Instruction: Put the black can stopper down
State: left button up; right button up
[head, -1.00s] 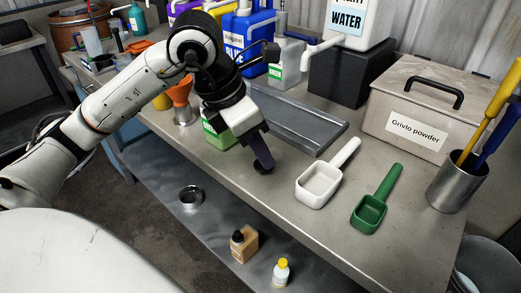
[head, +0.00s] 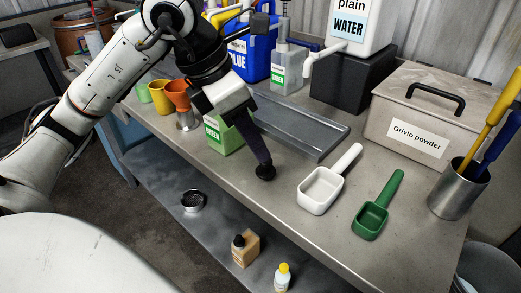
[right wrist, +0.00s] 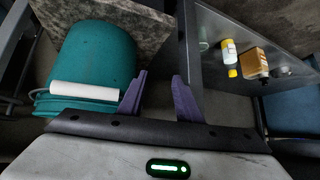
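The black can stopper (head: 265,173) is at the tips of my left gripper (head: 263,163), low at the bench top near its front edge. The fingers show edge-on and overlap, and they look shut on the stopper. Whether its underside touches the bench is hard to tell. The green can (head: 228,140) stands on the bench just left of the gripper, partly behind it. My right gripper (right wrist: 158,95) is open and empty in the right wrist view, away from the bench top.
A metal tray (head: 315,143) lies behind the stopper. A white scoop (head: 318,192) and a green scoop (head: 371,220) lie to the right. The lower shelf (head: 160,183) holds bottles and a dark round cup. A teal bin (right wrist: 95,60) is near my right gripper.

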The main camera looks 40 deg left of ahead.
pick_arm(q)
jog(key=v, duration=0.6)
jog(key=shift+r+p, duration=0.2)
jog(key=shift+p, duration=0.15)
jog(key=shift+s+f, duration=0.1)
jog(key=shift+s, duration=0.05)
